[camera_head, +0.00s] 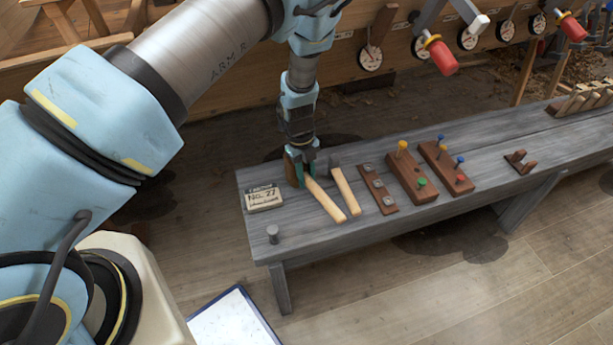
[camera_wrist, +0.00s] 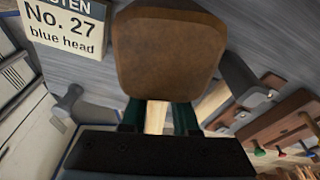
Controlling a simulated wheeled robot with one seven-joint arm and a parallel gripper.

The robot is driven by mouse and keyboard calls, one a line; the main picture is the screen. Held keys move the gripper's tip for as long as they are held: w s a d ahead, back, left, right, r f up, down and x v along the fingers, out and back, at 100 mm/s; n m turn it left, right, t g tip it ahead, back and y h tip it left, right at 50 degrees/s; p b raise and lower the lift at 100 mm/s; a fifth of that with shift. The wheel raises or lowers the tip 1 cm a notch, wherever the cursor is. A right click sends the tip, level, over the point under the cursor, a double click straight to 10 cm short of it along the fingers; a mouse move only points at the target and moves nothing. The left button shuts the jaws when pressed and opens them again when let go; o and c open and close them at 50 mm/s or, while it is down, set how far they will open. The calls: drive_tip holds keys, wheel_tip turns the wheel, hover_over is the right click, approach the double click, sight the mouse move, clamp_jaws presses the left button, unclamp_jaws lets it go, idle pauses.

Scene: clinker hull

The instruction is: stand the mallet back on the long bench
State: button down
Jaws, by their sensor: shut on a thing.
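The mallet has a brown block head (camera_wrist: 168,52) and a pale wooden handle (camera_head: 326,202). My gripper (camera_head: 301,178) is shut on the mallet's handle just below the head, and the handle shows between the fingers in the wrist view (camera_wrist: 156,118). The mallet is over the left part of the long grey bench (camera_head: 320,236), its handle slanting toward the front edge. I cannot tell whether it touches the bench top. The head is partly hidden by my gripper in the head view.
A hammer (camera_head: 347,190) with a grey head lies close to the right of the mallet. A sign (camera_head: 264,198) reading "No. 27" and a grey peg (camera_head: 272,234) are at the bench's left end. Wooden blocks with coloured pegs (camera_head: 412,178) stand further right.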

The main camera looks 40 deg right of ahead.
drive_tip(key=shift+f, duration=0.4)
drive_tip(key=c, duration=0.6)
unclamp_jaws()
drive_tip(key=shift+r, duration=0.1)
wheel_tip(320, 180, up, 8)
drive_tip(key=p, duration=0.7)
